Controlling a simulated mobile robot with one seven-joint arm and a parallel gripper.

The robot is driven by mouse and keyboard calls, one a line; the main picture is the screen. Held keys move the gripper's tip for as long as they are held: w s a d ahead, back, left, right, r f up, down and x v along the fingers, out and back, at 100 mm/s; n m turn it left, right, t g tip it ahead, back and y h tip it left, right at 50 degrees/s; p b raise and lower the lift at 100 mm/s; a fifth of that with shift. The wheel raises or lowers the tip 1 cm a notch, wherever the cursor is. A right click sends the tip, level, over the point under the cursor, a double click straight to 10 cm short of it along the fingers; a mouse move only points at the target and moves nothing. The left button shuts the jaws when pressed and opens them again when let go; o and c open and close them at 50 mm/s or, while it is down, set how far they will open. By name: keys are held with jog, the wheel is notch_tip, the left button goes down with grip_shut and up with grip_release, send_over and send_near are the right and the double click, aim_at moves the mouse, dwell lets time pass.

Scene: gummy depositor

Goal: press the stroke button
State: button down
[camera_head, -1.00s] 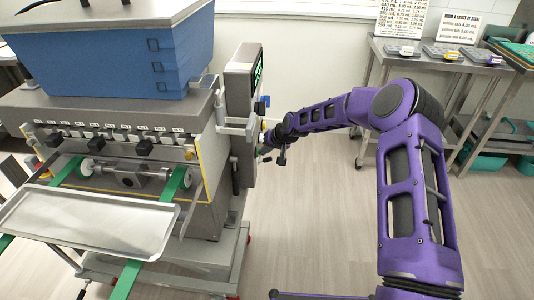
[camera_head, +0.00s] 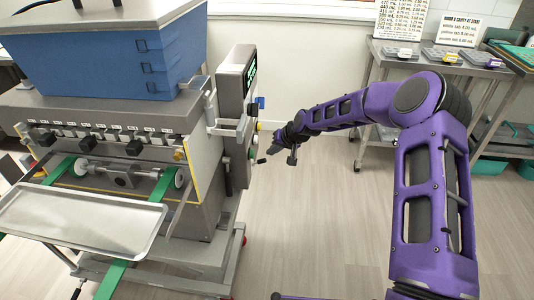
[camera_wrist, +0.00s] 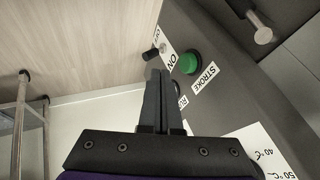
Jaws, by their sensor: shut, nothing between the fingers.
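The stroke button (camera_wrist: 187,63) is a round green button on the dark side panel of the depositor, beside a white STROKE label (camera_wrist: 205,78). In the wrist view my gripper (camera_wrist: 158,73) is shut and empty, its fingertips just left of and below the button in the picture. I cannot tell the depth gap there, but no contact shows. In the head view my gripper (camera_head: 268,154) is just right of the control panel (camera_head: 237,95), pointing toward it, with a small gap.
A black toggle switch (camera_wrist: 151,53) with ON and OFF labels is close to the fingertips. A metal knob (camera_wrist: 260,30) sticks out of the panel. The depositor carries a blue hopper (camera_head: 110,58) and a metal tray (camera_head: 85,220).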

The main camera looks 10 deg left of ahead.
jog(key=v, duration=0.7)
jog(key=shift+p, duration=0.35)
